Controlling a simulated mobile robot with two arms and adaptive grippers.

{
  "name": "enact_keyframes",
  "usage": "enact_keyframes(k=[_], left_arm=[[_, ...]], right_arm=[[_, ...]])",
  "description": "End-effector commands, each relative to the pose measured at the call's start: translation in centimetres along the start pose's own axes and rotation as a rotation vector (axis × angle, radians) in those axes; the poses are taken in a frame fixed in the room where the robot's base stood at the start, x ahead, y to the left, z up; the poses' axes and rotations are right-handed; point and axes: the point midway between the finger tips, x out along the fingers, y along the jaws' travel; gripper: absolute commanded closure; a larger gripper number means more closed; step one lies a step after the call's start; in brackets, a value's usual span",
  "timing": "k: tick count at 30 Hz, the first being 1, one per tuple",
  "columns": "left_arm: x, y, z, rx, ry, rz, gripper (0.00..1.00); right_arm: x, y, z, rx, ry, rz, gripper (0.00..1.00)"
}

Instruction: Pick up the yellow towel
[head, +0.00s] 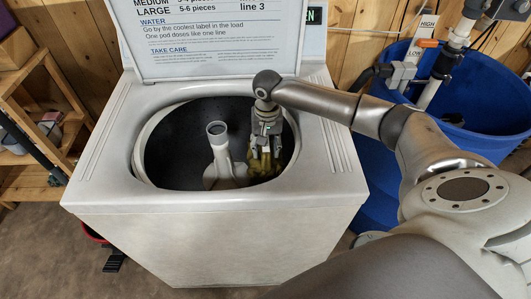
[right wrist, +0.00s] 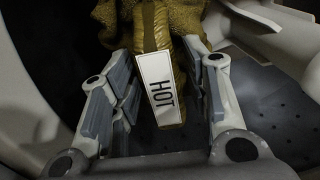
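The yellow towel (head: 264,167) lies low in the washer drum, to the right of the white agitator. In the right wrist view the towel (right wrist: 183,17) is bunched at the top, and a narrow folded part with a white "HOT" tag (right wrist: 160,90) comes down between the fingers. My right gripper (head: 266,155) points down into the drum at the towel. Its fingers (right wrist: 160,75) stand apart on either side of the folded part. A dark gap shows beside the left finger, and I see no firm grip. My left gripper is not in view.
The white washer (head: 90,180) stands with its lid (head: 215,45) up. The agitator (head: 219,160) rises close to my gripper, and the drum rim surrounds it. Blue tubs (head: 480,90) stand at the right, a wooden shelf (head: 45,190) at the left.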

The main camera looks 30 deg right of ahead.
Motion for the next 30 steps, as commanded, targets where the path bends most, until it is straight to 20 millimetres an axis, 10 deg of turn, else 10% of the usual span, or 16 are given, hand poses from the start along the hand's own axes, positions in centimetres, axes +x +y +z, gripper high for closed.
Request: enact_keyframes(k=[9, 22, 30], left_arm=[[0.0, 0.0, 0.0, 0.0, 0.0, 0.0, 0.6], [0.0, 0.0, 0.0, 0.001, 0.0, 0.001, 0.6], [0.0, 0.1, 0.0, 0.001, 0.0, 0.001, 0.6]], right_arm=[[0.0, 0.0, 0.0, 0.0, 0.0, 0.0, 1.0], [-0.8, -0.1, -0.1, 0.0, 0.003, -0.003, 1.0], [-5.8, -0.2, -0.1, 0.0, 0.004, -0.004, 1.0]])
